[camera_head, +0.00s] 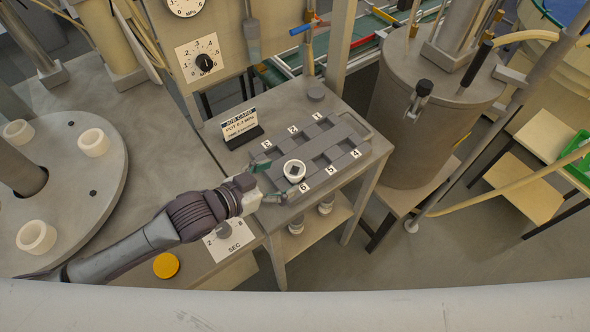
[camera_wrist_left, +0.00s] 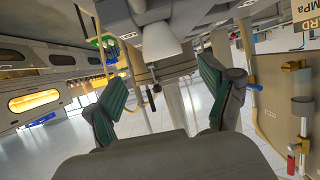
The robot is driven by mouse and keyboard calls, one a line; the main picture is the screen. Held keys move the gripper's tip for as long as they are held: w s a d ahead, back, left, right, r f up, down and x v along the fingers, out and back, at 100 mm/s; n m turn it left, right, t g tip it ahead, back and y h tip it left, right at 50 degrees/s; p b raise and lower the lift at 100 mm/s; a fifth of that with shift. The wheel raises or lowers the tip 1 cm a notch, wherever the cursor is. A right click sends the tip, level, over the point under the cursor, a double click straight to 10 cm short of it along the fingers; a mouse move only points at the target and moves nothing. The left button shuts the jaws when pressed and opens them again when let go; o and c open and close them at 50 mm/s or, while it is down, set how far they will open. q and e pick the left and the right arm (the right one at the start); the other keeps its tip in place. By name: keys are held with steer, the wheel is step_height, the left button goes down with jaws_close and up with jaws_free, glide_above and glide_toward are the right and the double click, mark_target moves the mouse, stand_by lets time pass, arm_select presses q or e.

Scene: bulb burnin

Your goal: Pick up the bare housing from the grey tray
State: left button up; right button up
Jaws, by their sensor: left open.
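Whether a fingertip touches the housing I cannot tell. My right gripper is not in view.
A job card (camera_head: 240,125) stands behind the tray's left side. A large grey vessel (camera_head: 420,120) stands right of the tray. A round plate (camera_head: 75,185) at the left carries several white rings. A yellow disc (camera_head: 166,265) lies below my left arm.

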mark_target(299, 167)
arm_select(q)
steer(key=shift+w+d+f, duration=0.15)
steer(key=shift+w+d, duration=0.15)
steer(key=shift+w, duration=0.1)
steer(key=shift+p+x, duration=0.55)
steer(key=shift+x, duration=1.8)
steer(key=shift+w+d+f, duration=0.1)
steer(key=shift+w+f, duration=0.2)
steer(key=shift+f, duration=0.05)
steer(key=shift+s, duration=0.1)
steer(key=shift+c, duration=0.3)
steer(key=c, duration=1)
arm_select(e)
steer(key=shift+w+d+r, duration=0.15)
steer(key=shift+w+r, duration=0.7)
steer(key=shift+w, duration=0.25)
